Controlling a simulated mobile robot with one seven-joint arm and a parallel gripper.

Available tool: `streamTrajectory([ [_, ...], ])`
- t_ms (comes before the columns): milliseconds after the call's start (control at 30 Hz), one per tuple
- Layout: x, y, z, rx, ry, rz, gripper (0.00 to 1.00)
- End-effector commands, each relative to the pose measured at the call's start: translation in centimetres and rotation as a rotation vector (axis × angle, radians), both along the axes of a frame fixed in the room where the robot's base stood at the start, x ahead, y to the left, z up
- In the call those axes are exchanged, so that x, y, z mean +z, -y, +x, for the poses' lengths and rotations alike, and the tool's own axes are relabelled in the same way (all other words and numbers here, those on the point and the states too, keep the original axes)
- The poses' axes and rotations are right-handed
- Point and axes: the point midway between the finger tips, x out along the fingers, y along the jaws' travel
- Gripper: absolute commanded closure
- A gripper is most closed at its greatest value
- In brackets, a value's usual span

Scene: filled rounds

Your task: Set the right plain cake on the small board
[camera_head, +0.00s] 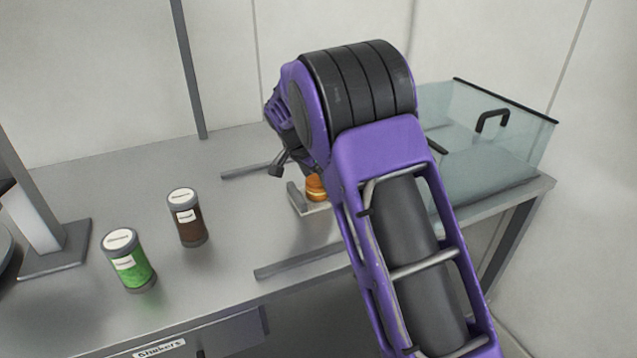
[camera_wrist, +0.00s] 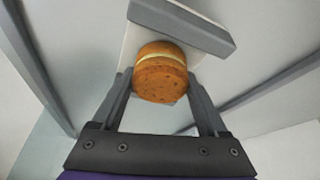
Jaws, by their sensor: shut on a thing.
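A round orange-brown plain cake with a pale filling line (camera_wrist: 160,76) is between the fingers of my gripper (camera_wrist: 162,92) in the wrist view. My gripper is shut on it. In the head view the cake (camera_head: 315,187) shows in part beside my arm, which hides much of it. A small pale board (camera_wrist: 132,45) with a grey raised bar at one edge lies under or just behind the cake; it also shows in the head view (camera_head: 313,208). I cannot tell whether the cake touches the board.
Grey rails (camera_head: 300,262) lie on the metal table on either side of the board. A green shaker (camera_head: 130,262) and a brown shaker (camera_head: 187,218) stand at left. A clear box with a black handle (camera_head: 520,145) stands at right. A stand (camera_head: 55,250) is far left.

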Motion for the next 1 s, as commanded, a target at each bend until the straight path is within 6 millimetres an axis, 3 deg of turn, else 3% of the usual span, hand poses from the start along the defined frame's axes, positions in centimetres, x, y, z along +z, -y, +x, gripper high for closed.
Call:
streamTrajectory([
  [233,-0.3,0.0,0.0,0.0,0.001,0.001,0.48],
  [267,-0.3,0.0,0.0,0.0,0.001,0.001,0.22],
  [400,-0.2,0.0,0.0,0.0,0.001,0.001,0.0],
  [733,0.5,-0.1,0.0,0.001,0.001,0.001,0.0],
  [1000,5.3,-1.7,-1.3,0.003,0.004,0.003,0.0],
])
